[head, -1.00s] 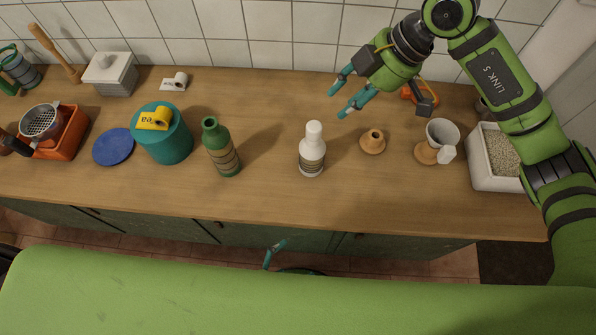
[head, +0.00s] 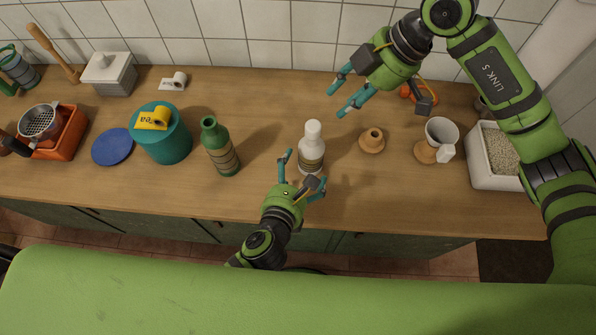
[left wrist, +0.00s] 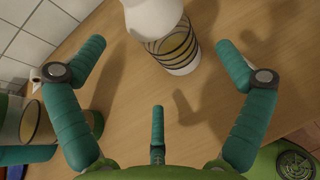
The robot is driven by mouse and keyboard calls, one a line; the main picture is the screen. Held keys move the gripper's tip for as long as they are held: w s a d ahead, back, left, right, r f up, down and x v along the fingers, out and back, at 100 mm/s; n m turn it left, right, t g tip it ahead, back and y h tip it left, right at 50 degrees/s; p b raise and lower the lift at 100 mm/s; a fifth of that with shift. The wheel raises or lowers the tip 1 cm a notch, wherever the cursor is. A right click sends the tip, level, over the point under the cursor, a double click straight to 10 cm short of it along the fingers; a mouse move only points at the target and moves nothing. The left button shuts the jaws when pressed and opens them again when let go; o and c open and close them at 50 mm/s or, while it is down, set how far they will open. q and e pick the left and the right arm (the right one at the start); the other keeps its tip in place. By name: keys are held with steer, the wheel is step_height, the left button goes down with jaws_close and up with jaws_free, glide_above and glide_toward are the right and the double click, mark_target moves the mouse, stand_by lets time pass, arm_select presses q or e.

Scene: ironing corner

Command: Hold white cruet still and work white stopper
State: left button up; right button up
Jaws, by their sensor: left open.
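The white cruet (head: 311,154) stands upright on the wooden counter, with dark bands around its body. The white stopper (head: 313,128) sits on its top. My left gripper (head: 303,169) is open at the cruet's near side, its fingers spread towards the body and not closed on it. In the left wrist view the banded cruet (left wrist: 172,40) is ahead, between the spread teal fingers; its top is cut off there. My right gripper (head: 341,101) is open and empty, above the counter behind and to the right of the cruet.
A green bottle (head: 219,150) stands left of the cruet, beside a teal canister (head: 166,148). A small wooden piece (head: 372,140) and a white cup (head: 441,133) stand to the right. A white bin (head: 482,178) is further right. The counter's front edge is close to my left arm.

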mark_target(303, 161)
arm_select(q)
steer(key=x, duration=0.7)
steer(key=shift+r, duration=0.1)
steer(key=shift+c, duration=0.8)
steer(key=shift+a, duration=0.1)
steer(key=c, duration=1.2)
steer(key=shift+o, duration=0.2)
